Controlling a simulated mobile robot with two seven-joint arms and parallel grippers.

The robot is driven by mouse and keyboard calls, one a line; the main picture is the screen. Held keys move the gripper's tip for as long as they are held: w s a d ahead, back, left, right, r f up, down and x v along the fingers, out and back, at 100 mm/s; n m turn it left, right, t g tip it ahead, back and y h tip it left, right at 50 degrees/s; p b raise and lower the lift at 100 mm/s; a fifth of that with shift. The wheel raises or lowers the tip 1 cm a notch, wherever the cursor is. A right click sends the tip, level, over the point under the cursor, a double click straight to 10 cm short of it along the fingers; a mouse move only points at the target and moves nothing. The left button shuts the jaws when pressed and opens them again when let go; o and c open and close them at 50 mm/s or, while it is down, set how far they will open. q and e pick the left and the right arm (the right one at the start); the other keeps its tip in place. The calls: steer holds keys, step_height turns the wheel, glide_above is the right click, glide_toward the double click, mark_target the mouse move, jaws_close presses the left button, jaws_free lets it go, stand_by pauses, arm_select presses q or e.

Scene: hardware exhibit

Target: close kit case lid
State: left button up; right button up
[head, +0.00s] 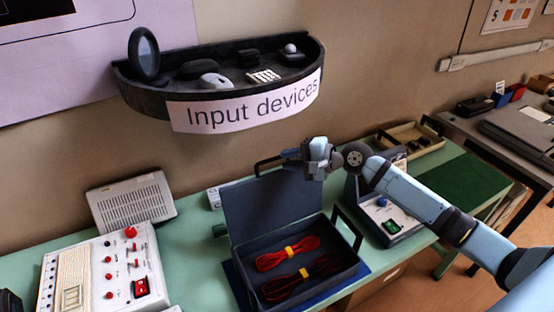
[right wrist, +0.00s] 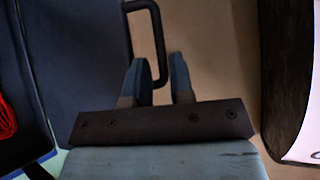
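The kit case (head: 340,268) stands open on the green table in the head view, with red and dark cable bundles inside. Its dark lid (head: 265,200) stands raised at the back, with a black handle (head: 268,163) on its top edge. My right gripper (head: 296,154) is at the lid's top edge, beside that handle. In the right wrist view its two fingers (right wrist: 160,78) are apart, and the lid handle (right wrist: 158,30) reaches down to the gap between them. Whether the fingers touch the handle cannot be told. My left gripper is not in view.
A shelf (head: 150,98) labelled "Input devices" juts from the wall just above my right gripper. A white control panel (head: 105,265) stands to the left of the case. A grey device (head: 385,225) with a green switch stands close on the right.

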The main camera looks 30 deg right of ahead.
mark_target(275, 160)
steer(key=shift+x, duration=1.85)
jaws_close()
steer(key=shift+s+b, duration=0.15)
steer(key=shift+b, duration=0.2)
